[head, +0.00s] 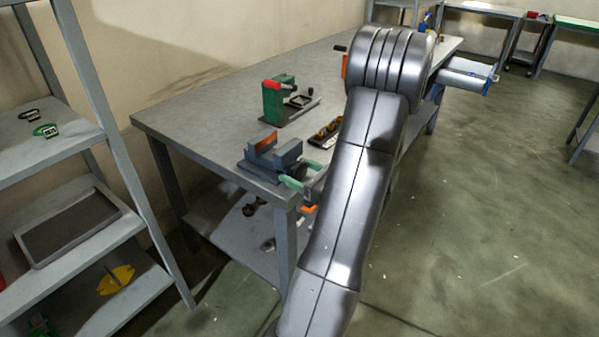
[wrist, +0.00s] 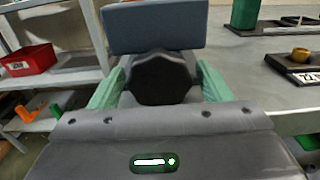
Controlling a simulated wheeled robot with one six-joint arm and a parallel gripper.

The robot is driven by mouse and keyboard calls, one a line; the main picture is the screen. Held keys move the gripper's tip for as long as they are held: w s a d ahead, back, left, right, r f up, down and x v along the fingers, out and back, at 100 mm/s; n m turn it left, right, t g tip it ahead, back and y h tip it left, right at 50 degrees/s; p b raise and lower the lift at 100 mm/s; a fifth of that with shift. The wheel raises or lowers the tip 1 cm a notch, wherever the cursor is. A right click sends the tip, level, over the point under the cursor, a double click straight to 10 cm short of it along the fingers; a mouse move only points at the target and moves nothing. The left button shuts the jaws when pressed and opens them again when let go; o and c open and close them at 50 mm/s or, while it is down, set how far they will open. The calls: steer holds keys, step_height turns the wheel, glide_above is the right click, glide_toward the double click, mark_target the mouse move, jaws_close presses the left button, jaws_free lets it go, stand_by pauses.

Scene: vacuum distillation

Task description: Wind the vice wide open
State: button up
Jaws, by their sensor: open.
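The blue-grey vice (head: 259,157) stands at the near corner of the workbench in the head view. Its two jaws stand apart with a gap between them, and orange-brown shows on the far jaw. In the wrist view its near blue-grey block (wrist: 155,30) fills the top middle. A dark, many-sided knob (wrist: 160,78) sits in front of that block. My gripper (wrist: 161,80) has its green fingers open, one on each side of the knob. I cannot tell whether they touch it. My gripper also shows in the head view (head: 304,176), at the vice's near end.
A green device with a red part (head: 275,100) stands farther back on the workbench (head: 190,110). A dark tray with small brass pieces (head: 325,134) lies right of the vice. Grey shelves (head: 60,140) stand at the left. Floor at the right is clear.

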steer(key=c, duration=0.9)
steer(key=shift+f+n+b, duration=0.25)
steer(key=shift+n+b, duration=0.55)
steer(key=shift+b, duration=0.35)
steer(key=shift+r+n+b, duration=0.25)
steer(key=shift+n+b, duration=0.4)
steer(key=shift+n, duration=0.15)
steer(key=o, duration=0.9)
steer(key=shift+r, duration=0.1)
